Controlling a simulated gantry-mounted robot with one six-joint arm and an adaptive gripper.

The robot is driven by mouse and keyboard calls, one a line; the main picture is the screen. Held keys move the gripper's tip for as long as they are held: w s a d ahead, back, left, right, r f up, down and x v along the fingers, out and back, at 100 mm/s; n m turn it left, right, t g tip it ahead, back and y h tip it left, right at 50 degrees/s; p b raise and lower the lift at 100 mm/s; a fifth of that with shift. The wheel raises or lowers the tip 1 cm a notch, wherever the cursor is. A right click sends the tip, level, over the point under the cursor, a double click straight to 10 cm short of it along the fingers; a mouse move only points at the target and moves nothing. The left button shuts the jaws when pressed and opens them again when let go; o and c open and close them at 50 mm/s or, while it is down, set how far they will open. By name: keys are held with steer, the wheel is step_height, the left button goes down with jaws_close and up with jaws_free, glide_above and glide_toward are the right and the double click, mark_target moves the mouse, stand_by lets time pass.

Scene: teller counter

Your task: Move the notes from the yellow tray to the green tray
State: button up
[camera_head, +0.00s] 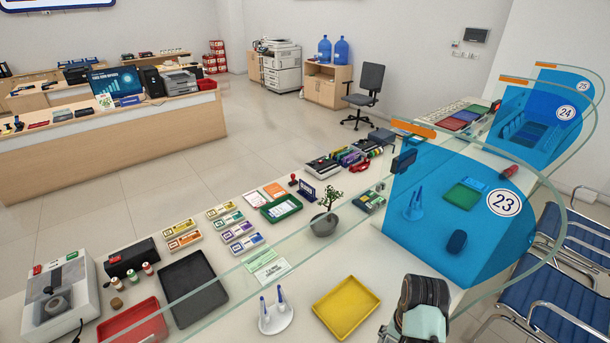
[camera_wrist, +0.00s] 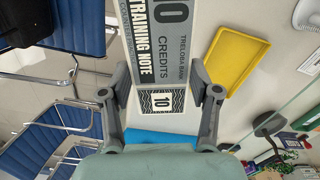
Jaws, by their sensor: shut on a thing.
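My gripper (camera_wrist: 163,88) is shut on the notes (camera_wrist: 160,40), a grey and white printed stack marked 10 credits and "training note", seen between the two fingers in the wrist view. In the head view my gripper (camera_head: 425,300) is at the bottom right, to the right of the yellow tray; its fingers and the notes cannot be made out there. The yellow tray (camera_head: 346,307) lies on the counter and looks empty; it also shows in the wrist view (camera_wrist: 242,58). The green tray (camera_head: 281,208) lies farther back on the counter, beyond the glass edge.
A glass screen (camera_head: 232,274) runs along the counter between the yellow and green trays. A potted plant (camera_head: 324,222) stands near the green tray. A pen stand (camera_head: 276,316) is left of the yellow tray. A blue divider (camera_head: 425,235) marked 23 stands at right.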

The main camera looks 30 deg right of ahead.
steer(key=w+a+r+n, duration=0.1)
steer(key=w+a+n, duration=0.4)
steer(key=a, duration=0.7)
steer(key=w+a+r+n, duration=0.1)
steer(key=w+a+n, duration=0.2)
steer(key=w+a, duration=0.55)
steer(key=w+a+r+n, duration=0.1)
steer(key=w+a+n, duration=0.25)
steer(key=a, duration=1.05)
step_height(320, 180, up, 20)
steer(key=p, duration=2)
steer(key=shift+n, duration=0.45)
steer(key=shift+s, duration=0.1)
